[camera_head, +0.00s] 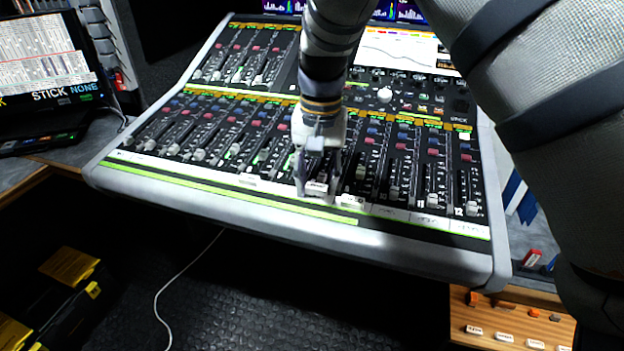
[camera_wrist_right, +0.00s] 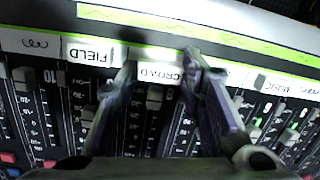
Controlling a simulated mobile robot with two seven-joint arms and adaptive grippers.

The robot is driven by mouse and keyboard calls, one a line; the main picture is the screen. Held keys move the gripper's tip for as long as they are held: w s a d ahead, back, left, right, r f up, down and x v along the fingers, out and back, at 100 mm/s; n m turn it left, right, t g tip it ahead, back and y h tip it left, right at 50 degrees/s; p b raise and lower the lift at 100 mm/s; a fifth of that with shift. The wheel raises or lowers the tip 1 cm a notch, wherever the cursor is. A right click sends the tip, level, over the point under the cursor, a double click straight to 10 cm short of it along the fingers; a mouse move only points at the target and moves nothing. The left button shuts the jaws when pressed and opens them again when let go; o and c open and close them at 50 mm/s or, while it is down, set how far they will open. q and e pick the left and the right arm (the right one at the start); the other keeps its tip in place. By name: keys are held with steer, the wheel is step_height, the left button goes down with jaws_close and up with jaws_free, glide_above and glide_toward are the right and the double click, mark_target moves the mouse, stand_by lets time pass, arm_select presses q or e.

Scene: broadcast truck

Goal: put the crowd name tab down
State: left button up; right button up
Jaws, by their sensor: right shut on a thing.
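The crowd name tab (camera_head: 317,187) is a small white tab between the fingertips of my right gripper (camera_head: 316,190), at the front edge of the mixing console. In the right wrist view its printed word CROWD (camera_wrist_right: 158,74) reads upside down between the two fingers of my right gripper (camera_wrist_right: 160,66), which is shut on it. The tab is roughly in line with the name strip, right of the FIELD tab (camera_wrist_right: 93,51). I cannot tell whether it touches the strip. My left gripper is not in view.
The console's faders (camera_head: 235,150) stand just behind the strip. A MUSIC tab (camera_wrist_right: 270,82) lies farther along it. A wooden tray (camera_head: 462,322) with several small white tabs is at the lower right.

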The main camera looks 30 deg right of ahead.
mark_target(319, 185)
steer(key=shift+f, duration=0.4)
steer(key=shift+f, duration=0.15)
steer(key=o, duration=0.8)
steer(key=shift+o, duration=0.2)
step_height(319, 185, up, 12)
steer(key=shift+d+p, duration=0.15)
steer(key=shift+p, duration=0.15)
